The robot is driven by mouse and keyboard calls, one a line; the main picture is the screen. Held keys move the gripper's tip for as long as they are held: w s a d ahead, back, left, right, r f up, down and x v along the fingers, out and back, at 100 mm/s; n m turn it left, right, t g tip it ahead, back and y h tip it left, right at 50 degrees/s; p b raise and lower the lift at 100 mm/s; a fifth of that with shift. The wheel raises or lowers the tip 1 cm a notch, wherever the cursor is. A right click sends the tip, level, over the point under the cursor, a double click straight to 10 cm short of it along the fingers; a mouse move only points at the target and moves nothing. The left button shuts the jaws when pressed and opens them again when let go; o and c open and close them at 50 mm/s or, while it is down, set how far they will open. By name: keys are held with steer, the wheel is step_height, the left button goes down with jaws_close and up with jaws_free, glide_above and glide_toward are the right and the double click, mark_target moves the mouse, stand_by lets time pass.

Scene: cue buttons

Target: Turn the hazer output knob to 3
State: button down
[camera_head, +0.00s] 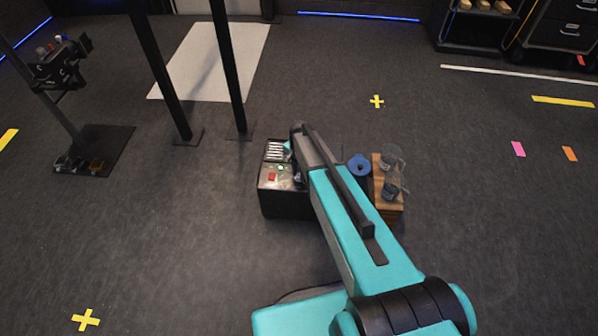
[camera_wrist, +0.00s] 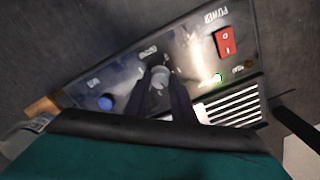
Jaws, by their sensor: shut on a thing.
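The hazer is a black box (camera_head: 284,204) on the floor, in the middle of the head view. Its panel (camera_wrist: 190,62) fills the upper part of the wrist view, with upside-down lettering. The knob's pointer and the scale numbers are too blurred to read. In the head view my arm hides the knob and my fingers.
The panel also has a red power switch (camera_wrist: 227,42), a lit green lamp (camera_wrist: 215,79), a blue button or cap (camera_wrist: 105,102) and a slatted vent (camera_wrist: 234,108). Black posts (camera_head: 228,65) stand behind.

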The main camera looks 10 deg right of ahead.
steer(key=m+p, duration=0.1)
steer(key=m, duration=0.6)
steer(key=shift+a, duration=0.1)
stand_by(0.4)
steer(key=c, duration=1.5)
jaws_free()
step_height(320, 180, up, 14)
steer(key=shift+f+p, duration=0.1)
steer(key=shift+p, duration=0.4)
